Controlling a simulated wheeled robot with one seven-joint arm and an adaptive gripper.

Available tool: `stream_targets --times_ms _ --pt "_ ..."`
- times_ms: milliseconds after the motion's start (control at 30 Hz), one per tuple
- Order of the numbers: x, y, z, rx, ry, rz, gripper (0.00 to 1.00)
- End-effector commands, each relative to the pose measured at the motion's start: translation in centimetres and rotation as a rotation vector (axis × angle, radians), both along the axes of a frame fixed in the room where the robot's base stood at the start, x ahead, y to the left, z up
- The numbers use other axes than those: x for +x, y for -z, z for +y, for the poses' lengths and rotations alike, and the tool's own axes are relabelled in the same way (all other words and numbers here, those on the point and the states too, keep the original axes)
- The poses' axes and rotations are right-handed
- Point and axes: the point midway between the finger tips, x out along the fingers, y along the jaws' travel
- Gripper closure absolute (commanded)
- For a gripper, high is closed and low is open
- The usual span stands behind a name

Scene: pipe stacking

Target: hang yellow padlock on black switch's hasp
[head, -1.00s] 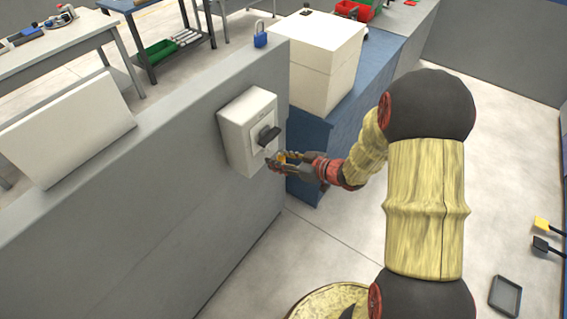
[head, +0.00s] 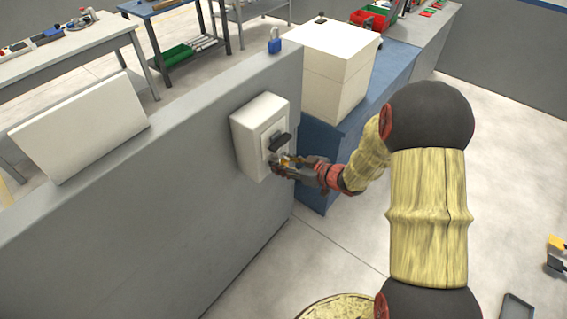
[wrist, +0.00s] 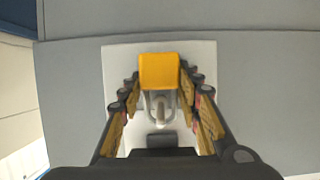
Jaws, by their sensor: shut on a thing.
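My gripper (wrist: 160,95) is shut on the yellow padlock (wrist: 159,71), which sits between the fingertips in the wrist view. The padlock's grey shackle (wrist: 158,105) shows below its body in that view. The white switch box (head: 246,136) is mounted on the grey wall panel, with a black handle (head: 280,142) on its front. In the head view my gripper (head: 281,164) is at the lower front of the box, just below the handle. The hasp is largely hidden by the gripper and padlock, so I cannot tell whether the shackle is through it.
A blue padlock (head: 274,45) stands on top of the grey wall (head: 190,200). A large white box (head: 325,70) sits on a blue cabinet (head: 385,85) behind my gripper. A white board (head: 80,125) leans on the left. The floor between wall and arm is open.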

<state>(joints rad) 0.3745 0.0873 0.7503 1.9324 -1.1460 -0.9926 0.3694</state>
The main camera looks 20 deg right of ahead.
Motion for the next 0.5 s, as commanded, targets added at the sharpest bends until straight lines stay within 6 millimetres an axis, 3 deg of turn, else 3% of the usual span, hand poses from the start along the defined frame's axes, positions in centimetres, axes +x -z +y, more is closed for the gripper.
stream_targets --times_ms 167,200,500 --pt "0.26 -0.07 0.09 -0.001 -0.001 -0.003 0.94" --pt "0.27 -0.08 0.09 -0.002 -0.002 -0.004 0.66" --pt "0.29 -0.17 0.05 -0.001 -0.001 -0.006 0.49"
